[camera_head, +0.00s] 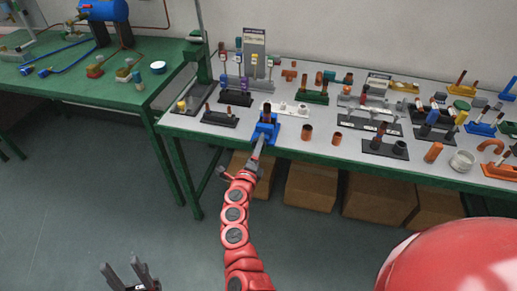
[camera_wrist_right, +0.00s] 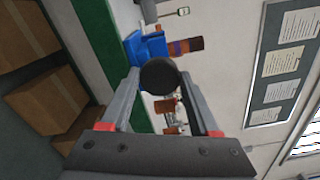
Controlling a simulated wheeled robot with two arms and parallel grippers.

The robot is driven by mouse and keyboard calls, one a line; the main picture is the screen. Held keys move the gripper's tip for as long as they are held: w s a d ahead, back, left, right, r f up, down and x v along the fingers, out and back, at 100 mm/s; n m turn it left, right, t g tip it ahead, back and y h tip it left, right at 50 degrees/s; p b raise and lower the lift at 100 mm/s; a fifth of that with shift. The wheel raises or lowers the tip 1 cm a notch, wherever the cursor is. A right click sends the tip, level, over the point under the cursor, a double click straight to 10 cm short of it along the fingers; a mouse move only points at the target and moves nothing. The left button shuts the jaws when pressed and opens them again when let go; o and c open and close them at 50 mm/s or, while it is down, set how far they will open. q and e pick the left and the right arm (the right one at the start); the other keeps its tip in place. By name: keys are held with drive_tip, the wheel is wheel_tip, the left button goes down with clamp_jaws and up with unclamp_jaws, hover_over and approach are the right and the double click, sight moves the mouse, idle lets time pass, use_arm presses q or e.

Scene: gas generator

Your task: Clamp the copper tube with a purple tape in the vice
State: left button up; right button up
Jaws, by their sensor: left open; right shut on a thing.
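The blue vice (camera_head: 264,131) stands near the front edge of the table. The copper tube (camera_head: 267,112) stands upright at the vice, rising above its jaws. In the right wrist view the tube (camera_wrist_right: 188,46) shows a purple band and the vice (camera_wrist_right: 146,48) is partly covered. Whether the jaws press on the tube cannot be seen. My right gripper (camera_head: 257,150) is in front of the vice. In its wrist view its fingers are shut on a dark round knob (camera_wrist_right: 159,75), apparently the vice's handle. My left gripper (camera_head: 128,273) is open and empty, low at the bottom left, away from the table.
Two loose copper pieces (camera_head: 306,132) stand right of the vice. A white stand (camera_head: 287,108) is behind it and a black rack (camera_head: 220,118) is at its left. Many fittings crowd the table's right. Cardboard boxes (camera_head: 312,187) sit underneath. The floor in front is free.

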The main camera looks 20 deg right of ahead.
drive_tip(key=shift+f+m+b, duration=0.1)
drive_tip(key=shift+m+b, duration=0.9)
drive_tip(key=shift+b, duration=0.45)
drive_tip(key=o, duration=1.4)
drive_tip(key=n+p, duration=0.5)
drive_tip(key=p, duration=0.1)
drive_tip(key=shift+n, duration=0.3)
